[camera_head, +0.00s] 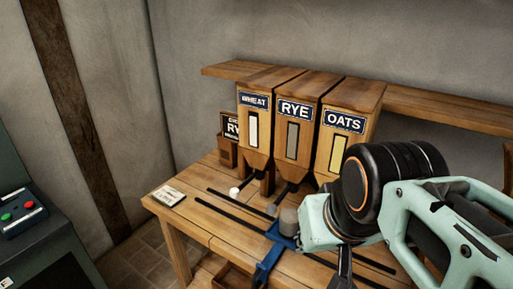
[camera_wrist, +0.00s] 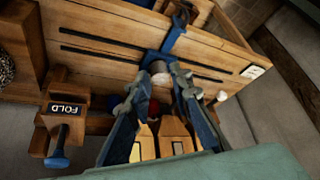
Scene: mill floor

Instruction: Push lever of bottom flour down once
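Three wooden flour hoppers stand at the back of the table: WHEAT (camera_head: 254,100), RYE (camera_head: 294,109) and OATS (camera_head: 344,121). Beneath them I see small knobs, a white one (camera_head: 234,191) and a grey one (camera_head: 271,209); which are levers I cannot tell. A sign (camera_head: 230,127) left of the hoppers is partly hidden, with "RY" readable. My gripper (camera_wrist: 160,78) is open in the wrist view, its fingers either side of a grey cylinder (camera_wrist: 159,67) by a blue bracket (camera_wrist: 172,42). Contact is unclear. The cylinder (camera_head: 289,221) also shows in the head view.
The wooden table (camera_head: 215,208) has long dark slots. A white card (camera_head: 168,196) lies at its left corner. A machine (camera_head: 30,240) with red and green buttons stands at the left.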

